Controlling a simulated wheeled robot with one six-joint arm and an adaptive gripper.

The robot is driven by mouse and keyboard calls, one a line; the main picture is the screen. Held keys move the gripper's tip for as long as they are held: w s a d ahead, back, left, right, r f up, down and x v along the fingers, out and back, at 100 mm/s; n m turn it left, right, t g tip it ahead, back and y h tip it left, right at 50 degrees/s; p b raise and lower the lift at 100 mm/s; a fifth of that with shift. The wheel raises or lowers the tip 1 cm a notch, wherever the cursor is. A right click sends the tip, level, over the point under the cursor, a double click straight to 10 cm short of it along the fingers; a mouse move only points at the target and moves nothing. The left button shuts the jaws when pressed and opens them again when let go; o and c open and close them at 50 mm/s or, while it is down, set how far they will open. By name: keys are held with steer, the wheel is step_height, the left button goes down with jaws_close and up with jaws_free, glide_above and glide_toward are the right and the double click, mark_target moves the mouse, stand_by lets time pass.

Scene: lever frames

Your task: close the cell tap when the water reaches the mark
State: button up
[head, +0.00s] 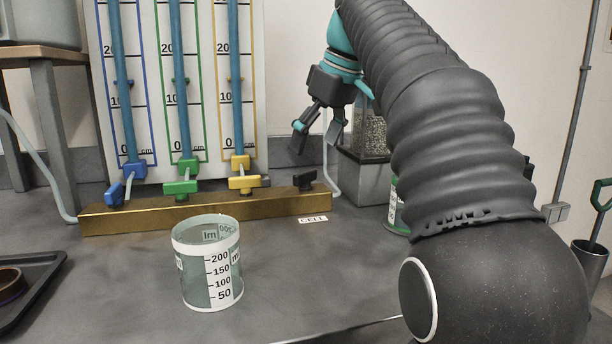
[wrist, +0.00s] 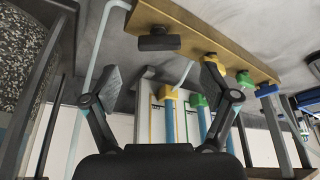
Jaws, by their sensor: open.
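The black cell tap (head: 305,181) sits at the right end of the brass manifold (head: 150,217), behind the CELL label (head: 313,219). In the wrist view the tap (wrist: 158,42) is ahead of the fingers, near the manifold's left end. I cannot tell whether it is open or closed. My gripper (head: 318,130) is open and empty, above the tap and apart from it; its spread fingers also show in the wrist view (wrist: 161,78). A clear cell with gravel (head: 370,132) stands behind, partly hidden by my arm. Its water level and mark are not readable.
Blue, green and yellow taps (head: 240,180) stand left of the black tap, below upright tubes. A pale hose (head: 327,160) rises beside the manifold's right end. A graduated beaker (head: 209,265) stands in front. A dark tray (head: 30,285) lies at left.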

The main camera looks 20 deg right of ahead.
mark_target(305, 172)
steer(key=b+x, duration=0.1)
steer(key=x, duration=0.4)
steer(key=shift+w+f, duration=0.15)
steer(key=shift+f, duration=0.25)
steer(key=c, duration=1.2)
steer(key=shift+o, duration=0.2)
steer(key=shift+a+r+m, duration=0.1)
steer(key=shift+m, duration=0.4)
steer(key=shift+r+m+t+h+p, duration=0.1)
steer(key=shift+m+t+h+p, duration=0.3)
steer(key=shift+m+p, duration=0.4)
steer(key=shift+a+m+h+p, duration=0.1)
steer(key=shift+m+h+p, duration=0.8)
steer(key=shift+m, duration=1.1)
